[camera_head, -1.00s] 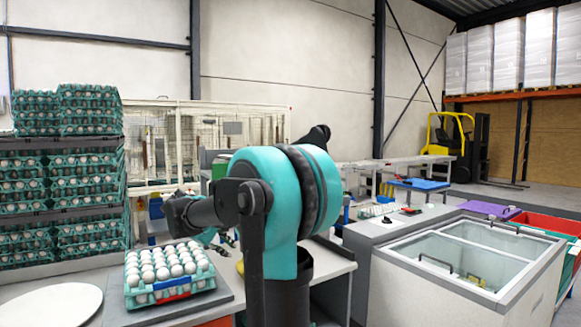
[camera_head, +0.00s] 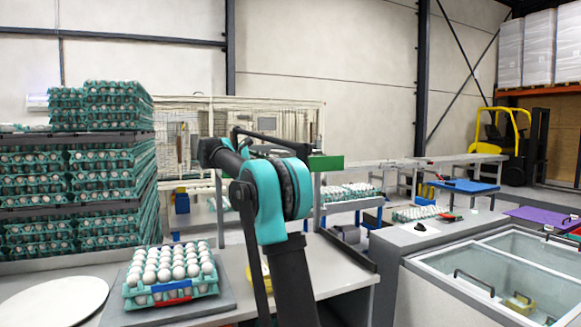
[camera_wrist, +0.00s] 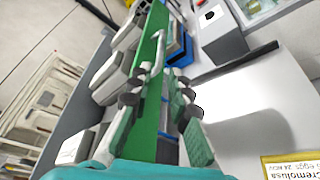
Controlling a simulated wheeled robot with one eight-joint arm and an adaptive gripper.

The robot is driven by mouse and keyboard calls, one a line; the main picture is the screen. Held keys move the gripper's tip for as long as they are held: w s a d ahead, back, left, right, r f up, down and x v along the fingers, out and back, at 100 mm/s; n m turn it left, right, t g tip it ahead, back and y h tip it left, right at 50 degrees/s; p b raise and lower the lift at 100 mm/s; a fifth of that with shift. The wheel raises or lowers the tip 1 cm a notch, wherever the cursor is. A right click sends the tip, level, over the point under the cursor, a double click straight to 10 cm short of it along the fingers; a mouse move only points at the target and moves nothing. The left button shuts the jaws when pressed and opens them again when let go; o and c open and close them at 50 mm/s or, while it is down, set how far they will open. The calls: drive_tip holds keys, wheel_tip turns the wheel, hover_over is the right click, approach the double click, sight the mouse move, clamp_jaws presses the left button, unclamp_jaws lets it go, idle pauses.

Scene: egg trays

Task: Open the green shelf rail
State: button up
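The green shelf rail (camera_head: 326,162) shows in the head view just right of my raised arm, level with its upper links. In the wrist view the green rail (camera_wrist: 150,45) is a long flat strip running from the top edge down between my fingers. My gripper (camera_wrist: 160,98) has its two fingers apart, one on each side of the view, with the rail and a gap between them. I cannot tell whether either finger touches the rail. In the head view my gripper is hidden behind my arm.
A tray of white eggs (camera_head: 171,291) sits on the front bench, left of my arm. Stacked egg trays (camera_head: 110,180) fill the far left. A glass-topped chest (camera_head: 420,292) stands at right. In the wrist view a yellow label (camera_wrist: 292,166) lies at lower right.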

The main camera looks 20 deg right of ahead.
drive_tip(key=x, duration=1.2)
drive_tip(key=shift+w, duration=0.1)
drive_tip(key=shift+c, duration=0.2)
clamp_jaws()
